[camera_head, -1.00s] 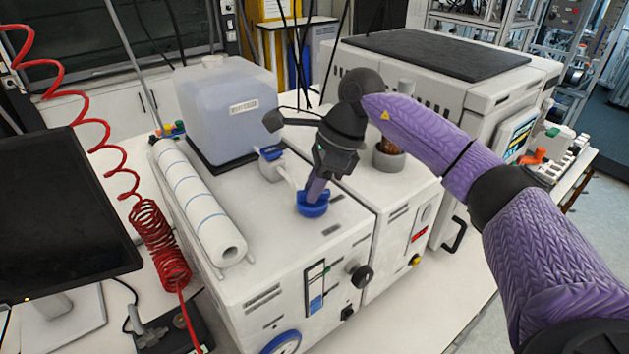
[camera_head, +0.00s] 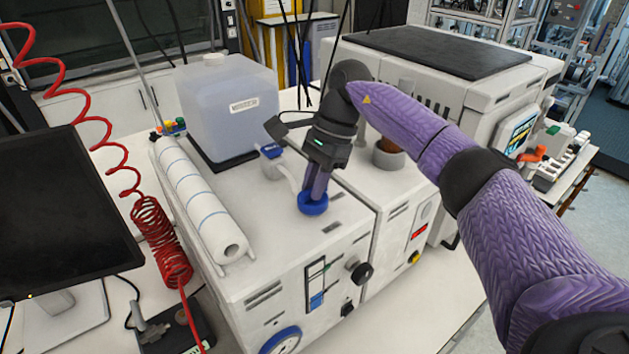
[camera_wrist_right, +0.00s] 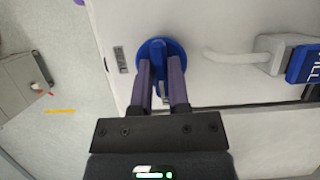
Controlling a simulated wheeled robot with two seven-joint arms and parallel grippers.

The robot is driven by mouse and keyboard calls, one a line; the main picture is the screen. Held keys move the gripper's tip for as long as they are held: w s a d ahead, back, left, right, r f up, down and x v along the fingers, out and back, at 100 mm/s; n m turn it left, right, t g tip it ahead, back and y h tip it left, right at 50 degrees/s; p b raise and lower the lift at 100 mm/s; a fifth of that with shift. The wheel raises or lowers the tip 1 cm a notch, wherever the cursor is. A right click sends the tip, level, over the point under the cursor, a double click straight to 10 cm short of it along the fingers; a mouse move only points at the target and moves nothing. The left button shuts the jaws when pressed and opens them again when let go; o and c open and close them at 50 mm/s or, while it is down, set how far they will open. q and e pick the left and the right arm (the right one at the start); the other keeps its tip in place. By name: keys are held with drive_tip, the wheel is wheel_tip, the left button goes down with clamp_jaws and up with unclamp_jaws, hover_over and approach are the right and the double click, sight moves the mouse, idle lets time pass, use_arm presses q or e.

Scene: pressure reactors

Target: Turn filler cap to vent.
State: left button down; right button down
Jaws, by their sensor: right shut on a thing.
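The blue filler cap (camera_head: 313,204) sits on the top of the white reactor unit (camera_head: 270,270), near its front right. My right gripper (camera_head: 314,194) reaches down onto it from above. In the right wrist view the cap (camera_wrist_right: 161,49) is round with a raised grip bar, and the fingers of my right gripper (camera_wrist_right: 160,85) are shut on that bar. My left gripper is not in view.
A translucent canister (camera_head: 228,105) stands behind the cap. A paper roll (camera_head: 200,200) lies left of it. A small blue-lidded spout (camera_head: 271,160) is close behind, and a larger white machine (camera_head: 430,90) stands at the back right. A red coiled hose (camera_head: 160,240) hangs at the left.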

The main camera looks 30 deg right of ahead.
idle(0.3)
drive_tip(key=c, duration=0.6)
unclamp_jaws()
drive_tip(key=v, duration=1)
drive_tip(key=shift+p, duration=0.3)
drive_tip(key=shift+f, duration=0.1)
